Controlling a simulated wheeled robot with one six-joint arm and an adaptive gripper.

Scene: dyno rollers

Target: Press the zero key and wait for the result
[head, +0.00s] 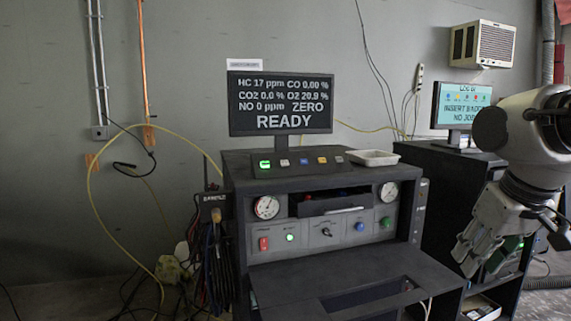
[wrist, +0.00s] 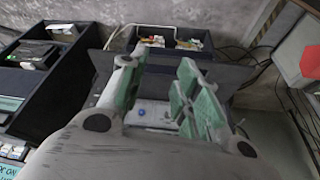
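The analyser's dark cabinet (head: 270,220) stands in the middle of the head view. Its screen (head: 280,103) reads HC 17 ppm, CO 0.00 %, CO2 0.0 %, O2 20.9 %, NO 0 ppm, ZERO and READY. A row of small coloured keys (head: 303,162) runs below the screen; one at the left is lit green. Key labels are too small to read, so I cannot tell which is zero. My gripper (head: 475,255) hangs at the right, well apart from the keys. In the wrist view my gripper (wrist: 160,78) shows its green-padded fingers apart with nothing held between them.
A pale tray (head: 373,157) lies on the cabinet top, right of the keys. A second dark cabinet (head: 440,180) with a screen reading INSERT BADGE (head: 462,105) stands at the right, behind my arm. Cables and a yellow hose (head: 90,205) hang at the left.

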